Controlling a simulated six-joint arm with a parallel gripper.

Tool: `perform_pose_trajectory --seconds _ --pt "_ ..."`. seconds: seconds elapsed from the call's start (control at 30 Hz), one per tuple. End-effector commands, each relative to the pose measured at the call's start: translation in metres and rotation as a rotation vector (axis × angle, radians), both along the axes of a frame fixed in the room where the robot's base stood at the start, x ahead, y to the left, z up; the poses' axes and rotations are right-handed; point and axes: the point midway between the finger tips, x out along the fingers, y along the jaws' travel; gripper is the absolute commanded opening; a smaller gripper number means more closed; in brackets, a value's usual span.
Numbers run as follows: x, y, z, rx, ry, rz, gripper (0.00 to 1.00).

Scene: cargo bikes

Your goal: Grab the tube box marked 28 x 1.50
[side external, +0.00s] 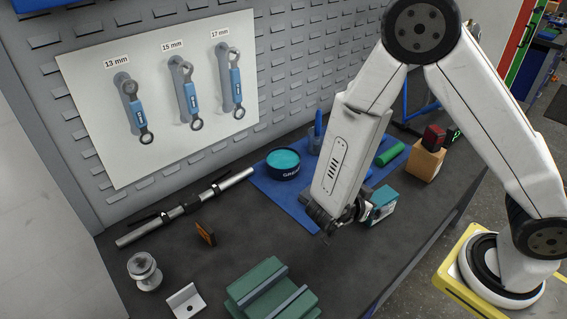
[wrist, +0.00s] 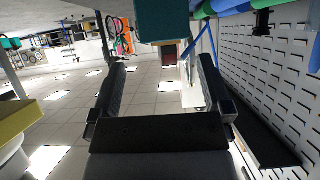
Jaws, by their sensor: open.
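A teal box with a white label (side external: 382,205) sits at the front edge of the blue mat, partly hidden behind my gripper. Its print is too small to read, so I cannot confirm the 28 x 1.50 marking. My gripper (side external: 335,214) is low, just left of this box. In the wrist view, my gripper (wrist: 161,72) is open, its two black fingers apart with nothing between them. A teal box (wrist: 160,18) shows at the top of that view, above and between the fingertips; I cannot tell whether it touches them.
The blue mat (side external: 285,195) also bears a round teal-topped tin (side external: 283,163) and a green roll (side external: 390,154). A brown block (side external: 425,162) stands behind right. A metal bar (side external: 185,207), an orange-brown piece (side external: 205,233) and a green vise-like block (side external: 271,290) lie leftward.

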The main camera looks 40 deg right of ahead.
Motion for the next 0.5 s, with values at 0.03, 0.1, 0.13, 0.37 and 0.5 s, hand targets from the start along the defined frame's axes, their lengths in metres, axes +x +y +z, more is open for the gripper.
perform_pose_trajectory --seconds 0.03,0.1,0.13,0.37,0.5 --pt "0.0 -0.001 -0.001 0.0 0.0 -0.001 1.0" --pt "0.0 -0.004 -0.002 0.0 0.0 -0.002 1.0" --pt "0.0 -0.005 -0.003 0.0 0.001 -0.003 1.0" --pt "0.001 -0.026 -0.013 -0.001 0.002 -0.005 1.0" --pt "0.001 -0.038 -0.02 0.0 0.002 -0.004 1.0"
